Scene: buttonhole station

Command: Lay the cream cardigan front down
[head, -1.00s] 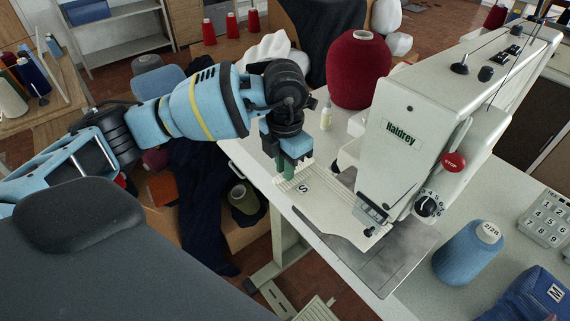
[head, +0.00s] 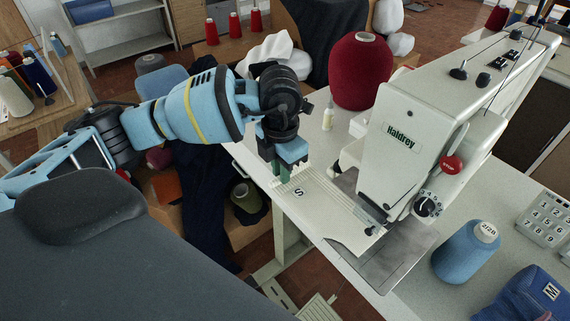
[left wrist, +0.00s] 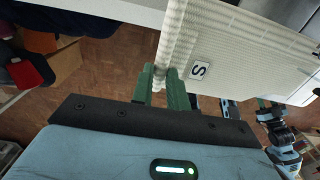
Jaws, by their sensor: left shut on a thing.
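The cream cardigan front (head: 324,212) is a pale ribbed panel with a small S label. It lies mostly flat over the front of the sewing machine's table, its right end close to the machine's foot. My left gripper (head: 281,171) is shut on its left edge at the table's front edge. In the left wrist view the green fingers (left wrist: 161,84) pinch the ribbed band of the panel (left wrist: 245,52), with floor visible below. Part of an arm that looks like my right one (left wrist: 285,138) shows there; its finger state is unclear.
The white Haldrey sewing machine (head: 425,140) stands right of the panel, above a grey metal plate (head: 400,262). A dark red cone (head: 358,75) and a small bottle (head: 327,117) stand behind. A blue cone (head: 466,253), keypad (head: 546,218) and blue pouch (head: 525,297) are at right.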

